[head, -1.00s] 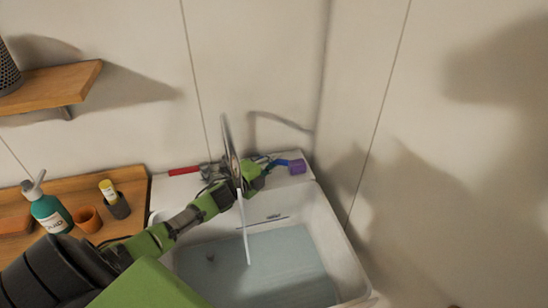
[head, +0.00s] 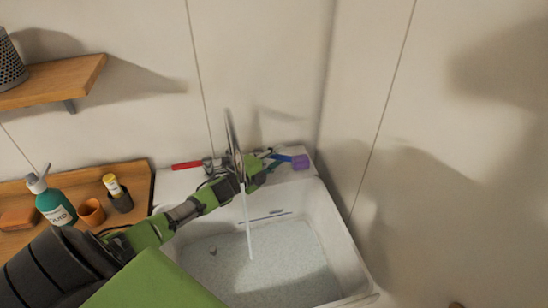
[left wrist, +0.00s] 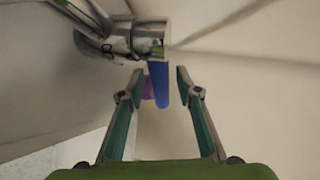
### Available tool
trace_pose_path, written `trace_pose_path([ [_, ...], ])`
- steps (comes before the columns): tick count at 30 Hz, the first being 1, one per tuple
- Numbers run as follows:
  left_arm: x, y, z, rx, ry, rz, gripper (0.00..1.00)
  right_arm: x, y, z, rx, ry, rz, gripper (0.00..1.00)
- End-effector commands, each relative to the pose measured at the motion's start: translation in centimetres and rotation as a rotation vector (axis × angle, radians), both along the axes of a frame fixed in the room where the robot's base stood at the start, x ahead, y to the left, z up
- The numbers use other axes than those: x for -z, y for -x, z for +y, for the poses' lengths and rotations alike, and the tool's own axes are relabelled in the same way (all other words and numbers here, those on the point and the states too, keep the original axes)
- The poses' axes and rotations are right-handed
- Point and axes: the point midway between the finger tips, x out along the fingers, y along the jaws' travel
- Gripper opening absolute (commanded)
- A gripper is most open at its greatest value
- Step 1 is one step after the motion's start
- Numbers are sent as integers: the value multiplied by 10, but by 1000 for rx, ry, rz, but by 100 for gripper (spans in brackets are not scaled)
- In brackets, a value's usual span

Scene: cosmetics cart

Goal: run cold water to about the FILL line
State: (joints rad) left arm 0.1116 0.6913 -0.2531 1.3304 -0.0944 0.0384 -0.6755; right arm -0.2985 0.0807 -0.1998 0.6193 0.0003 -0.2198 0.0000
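The white sink basin (head: 335,235) holds water (head: 265,268) with a speckled surface. A thin stream (head: 248,230) falls from the tall chrome spout (head: 233,140) into it. A dark mark (head: 265,217) shows on the back wall, just above the water; its lettering is unreadable. My left gripper (head: 262,168) is at the blue handle. In the left wrist view its fingers (left wrist: 156,82) are open, with the blue handle (left wrist: 160,84) showing between them. My right gripper is out of view.
A wooden counter (head: 140,190) left of the sink holds a teal soap bottle (head: 55,205), an orange cup (head: 91,211) and a dark holder (head: 121,201) with a yellow tube. A shelf (head: 70,78) hangs above. A wall stands close at the right.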

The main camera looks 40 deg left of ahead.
Motion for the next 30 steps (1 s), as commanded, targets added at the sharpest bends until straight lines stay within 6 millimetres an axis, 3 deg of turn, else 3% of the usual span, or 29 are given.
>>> trace_pose_path([
  [5,-1,12,1,0,0,2,32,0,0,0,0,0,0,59],
  [21,-19,98,6,0,0,3,32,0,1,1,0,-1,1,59],
  [30,-24,116,8,0,0,0,32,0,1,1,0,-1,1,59],
])
